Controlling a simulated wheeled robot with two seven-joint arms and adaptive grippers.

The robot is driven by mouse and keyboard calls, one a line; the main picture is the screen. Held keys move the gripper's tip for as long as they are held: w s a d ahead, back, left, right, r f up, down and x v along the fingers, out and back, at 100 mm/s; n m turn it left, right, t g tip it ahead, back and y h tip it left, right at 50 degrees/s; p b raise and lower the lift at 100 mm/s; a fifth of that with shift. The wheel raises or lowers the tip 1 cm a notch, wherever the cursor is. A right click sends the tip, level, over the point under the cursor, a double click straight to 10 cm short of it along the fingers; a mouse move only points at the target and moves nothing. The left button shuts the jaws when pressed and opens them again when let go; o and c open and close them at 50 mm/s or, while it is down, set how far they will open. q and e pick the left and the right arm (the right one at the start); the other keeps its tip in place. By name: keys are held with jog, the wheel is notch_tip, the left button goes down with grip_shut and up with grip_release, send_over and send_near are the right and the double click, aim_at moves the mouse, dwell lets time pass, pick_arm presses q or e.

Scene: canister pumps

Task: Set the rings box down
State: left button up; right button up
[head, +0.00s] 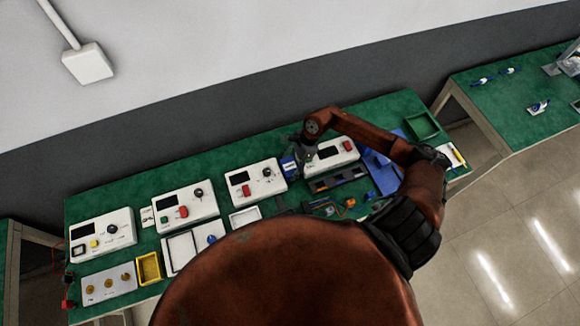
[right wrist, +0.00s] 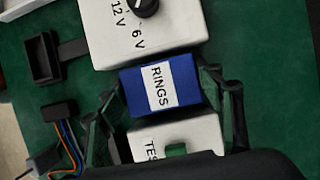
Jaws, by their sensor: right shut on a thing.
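The rings box is a small blue box with a white label reading RINGS. It shows in the right wrist view (right wrist: 187,82) between the two fingers of my right gripper (right wrist: 165,105), which is shut on it. In the head view the rings box (head: 288,164) is a small blue patch at my right gripper (head: 298,158), over the green table (head: 130,188) between two white control units. I cannot tell whether its underside touches the table. My left gripper is not in view.
White control units (head: 255,180) and (head: 332,153) flank the gripper. A white TEST-marked block (right wrist: 200,132) lies close below the box in the wrist view. A black tray (right wrist: 42,60) and wires (right wrist: 68,145) lie left. A yellow bin (head: 148,268) and green tray (head: 422,125) stand farther off.

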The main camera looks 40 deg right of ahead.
jog(key=shift+f, duration=0.4)
jog(key=shift+f, duration=0.2)
jog(key=o, duration=1.2)
jog(key=shift+r, duration=0.1)
jog(key=shift+c, duration=0.2)
